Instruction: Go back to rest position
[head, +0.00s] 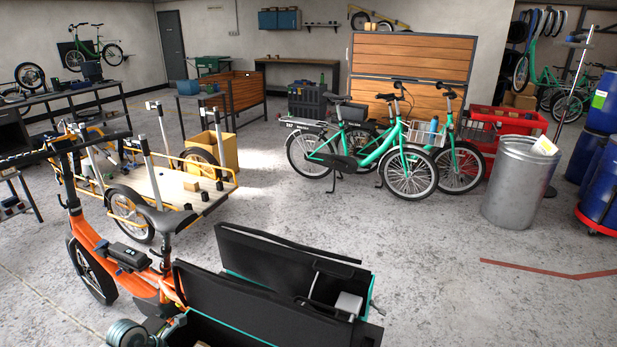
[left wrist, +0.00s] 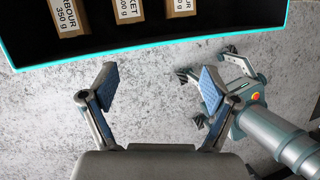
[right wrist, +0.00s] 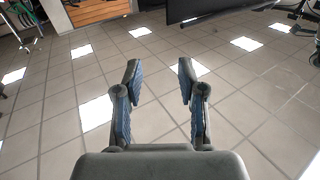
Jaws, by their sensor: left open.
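My left gripper (left wrist: 160,88) is open and empty in the left wrist view, its two blue-padded fingers wide apart over the grey floor. A black cargo box with a teal rim (left wrist: 150,44) lies just beyond its fingertips. My right gripper (right wrist: 159,78) is open and empty in the right wrist view, its fingers apart above the tiled floor. Neither gripper's fingers can be made out in the head view, where only a grey arm joint of mine shows at the bottom left.
Small labelled cartons (left wrist: 128,10) lie in the cargo box. In the head view the black cargo box (head: 240,308) fills the bottom middle beside an orange bike (head: 128,258). Green bikes (head: 385,150) and a metal bin (head: 516,185) stand farther back.

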